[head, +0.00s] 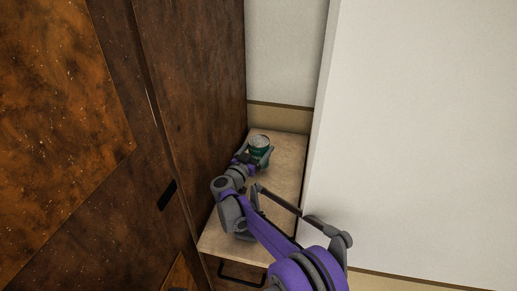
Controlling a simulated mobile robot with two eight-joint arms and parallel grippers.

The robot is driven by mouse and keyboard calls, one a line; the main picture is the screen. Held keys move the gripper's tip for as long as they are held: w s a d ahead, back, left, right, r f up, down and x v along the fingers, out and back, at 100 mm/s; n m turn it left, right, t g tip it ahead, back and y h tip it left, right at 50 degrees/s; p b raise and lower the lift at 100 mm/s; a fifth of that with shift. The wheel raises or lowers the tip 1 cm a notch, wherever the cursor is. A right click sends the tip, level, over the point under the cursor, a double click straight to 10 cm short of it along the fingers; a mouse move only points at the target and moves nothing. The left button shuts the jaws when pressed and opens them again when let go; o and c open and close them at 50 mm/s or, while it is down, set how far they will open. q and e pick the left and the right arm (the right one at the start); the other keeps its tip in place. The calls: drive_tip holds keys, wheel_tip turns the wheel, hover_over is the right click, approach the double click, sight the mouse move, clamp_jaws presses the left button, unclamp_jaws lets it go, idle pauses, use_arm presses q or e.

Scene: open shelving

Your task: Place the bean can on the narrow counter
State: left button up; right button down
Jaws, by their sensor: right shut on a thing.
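The bean can (259,145) is a small green can with a pale metal top. It is upright at the far part of the narrow counter (288,165), a light wood-coloured top between a dark brown cabinet and a white panel. My right gripper (255,156) is shut on the can, with its fingers at the can's sides. My right arm reaches in from the lower right over the counter. The can's base is partly hidden by the gripper, so I cannot tell whether it touches the counter. My left gripper is not in view.
A tall dark brown cabinet (190,70) with a black handle (167,195) stands close on the left. A large white panel (420,130) closes off the right. A drawer handle (241,275) is below the counter's front edge. The visible counter top around the can is clear.

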drive_tip(key=shift+f+b, duration=0.45)
drive_tip(key=shift+f, duration=0.1)
unclamp_jaws()
drive_tip(key=shift+s, duration=0.1)
drive_tip(key=shift+r, duration=0.15)
drive_tip(key=shift+r+p, duration=0.45)
drive_tip(key=shift+p, duration=0.15)
drive_tip(key=b+v, duration=0.1)
drive_tip(key=v, duration=1.1)
